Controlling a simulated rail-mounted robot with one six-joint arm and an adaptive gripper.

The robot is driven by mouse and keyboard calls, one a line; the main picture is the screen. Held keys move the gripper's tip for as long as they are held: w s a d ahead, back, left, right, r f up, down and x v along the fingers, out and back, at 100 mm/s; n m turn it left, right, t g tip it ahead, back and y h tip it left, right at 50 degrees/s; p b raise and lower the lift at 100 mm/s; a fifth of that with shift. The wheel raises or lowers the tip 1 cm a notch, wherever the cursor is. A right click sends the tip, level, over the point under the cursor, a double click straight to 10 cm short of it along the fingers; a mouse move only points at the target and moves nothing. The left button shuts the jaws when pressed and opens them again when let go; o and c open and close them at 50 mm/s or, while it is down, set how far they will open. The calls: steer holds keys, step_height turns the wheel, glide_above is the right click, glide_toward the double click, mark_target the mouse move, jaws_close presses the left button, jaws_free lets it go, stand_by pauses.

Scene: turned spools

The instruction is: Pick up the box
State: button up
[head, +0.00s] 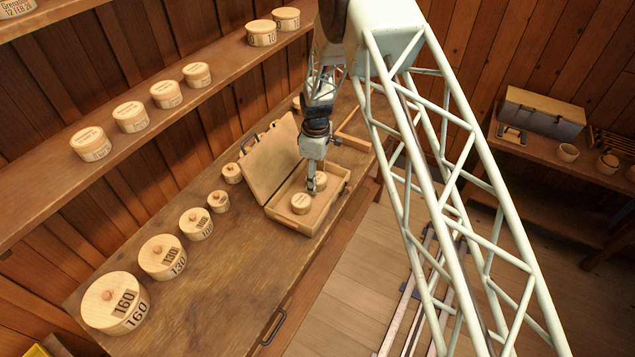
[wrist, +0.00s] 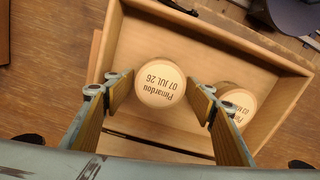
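A second round box (wrist: 237,105) is partly hidden by my right finger. Both stand inside an open wooden case (wrist: 290,85); the head view shows the case (head: 270,160) with its lid raised and a round box (head: 300,204) at its front. My gripper (wrist: 161,80) points down into the case, its fingers apart on either side of the first box. The pads' tips appear very near its sides; contact is not clear.
Lidded round boxes stand along the bench: one marked 160 (head: 115,301), one marked 130 (head: 163,257) and smaller ones. A shelf (head: 60,160) above holds several more. The case walls and raised lid stand close around my gripper. The front bench top is clear.

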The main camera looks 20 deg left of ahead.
steer(key=c, duration=0.7)
steer(key=shift+o, duration=0.2)
steer(key=shift+r, duration=0.15)
steer(key=shift+r+b, duration=0.8)
steer(key=shift+r, duration=4.05)
